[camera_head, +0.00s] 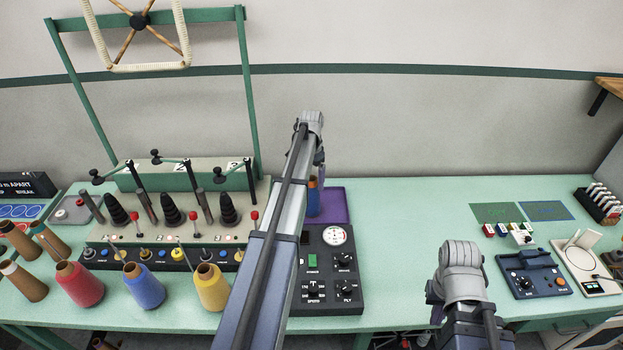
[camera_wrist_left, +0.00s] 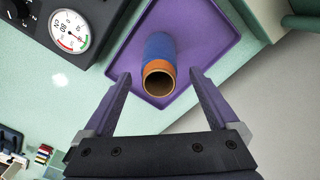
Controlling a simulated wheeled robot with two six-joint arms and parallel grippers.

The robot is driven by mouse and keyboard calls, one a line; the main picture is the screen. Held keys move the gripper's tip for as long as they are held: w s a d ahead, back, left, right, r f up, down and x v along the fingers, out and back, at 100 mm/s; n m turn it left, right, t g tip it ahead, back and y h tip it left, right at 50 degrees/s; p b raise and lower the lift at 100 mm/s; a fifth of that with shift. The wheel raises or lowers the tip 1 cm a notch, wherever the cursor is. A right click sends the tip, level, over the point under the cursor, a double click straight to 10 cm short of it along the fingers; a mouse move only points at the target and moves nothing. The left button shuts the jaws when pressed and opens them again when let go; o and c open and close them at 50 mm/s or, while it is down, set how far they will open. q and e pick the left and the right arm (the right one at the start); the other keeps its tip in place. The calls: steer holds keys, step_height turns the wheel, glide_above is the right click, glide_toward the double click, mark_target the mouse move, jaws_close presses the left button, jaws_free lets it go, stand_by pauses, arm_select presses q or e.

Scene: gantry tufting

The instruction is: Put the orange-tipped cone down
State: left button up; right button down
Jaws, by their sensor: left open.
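The orange-tipped cone (camera_wrist_left: 160,62), blue with an orange rim around its open end, is on a purple tray (camera_wrist_left: 215,45). In the head view the cone (camera_head: 313,198) looks upright on the tray (camera_head: 335,205), partly hidden by my left arm. My left gripper (camera_wrist_left: 158,92) is open in the left wrist view. Its two purple fingers are on either side of the cone's orange end, with a gap on each side. In the head view my left gripper (camera_head: 319,157) is mostly hidden by its arm. My right gripper (camera_head: 437,314) is mostly hidden behind its wrist, so its jaws cannot be judged.
A dark control box with a gauge (camera_head: 323,265) stands just in front of the tray. A threading station (camera_head: 180,225) and red (camera_head: 80,285), blue (camera_head: 145,287) and yellow (camera_head: 211,288) cones stand left. A dark blue device (camera_head: 533,273) stands right. Table behind my right wrist is clear.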

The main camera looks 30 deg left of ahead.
arm_select(q)
step_height(320, 180, up, 7)
steer(key=p, duration=0.6)
steer(key=shift+r, duration=0.15)
steer(key=shift+d, duration=0.1)
steer(key=s+d, duration=0.6)
steer(key=d, duration=0.7)
steer(key=s+d, duration=0.7)
steer(key=d, duration=0.6)
steer(key=s+d+y, duration=0.1)
steer(key=s+d, duration=1)
steer(key=s, duration=0.3)
steer(key=shift+s+m, duration=0.2)
steer(key=shift+m, duration=0.2)
step_height(320, 180, down, 13)
steer(key=b, duration=1.3)
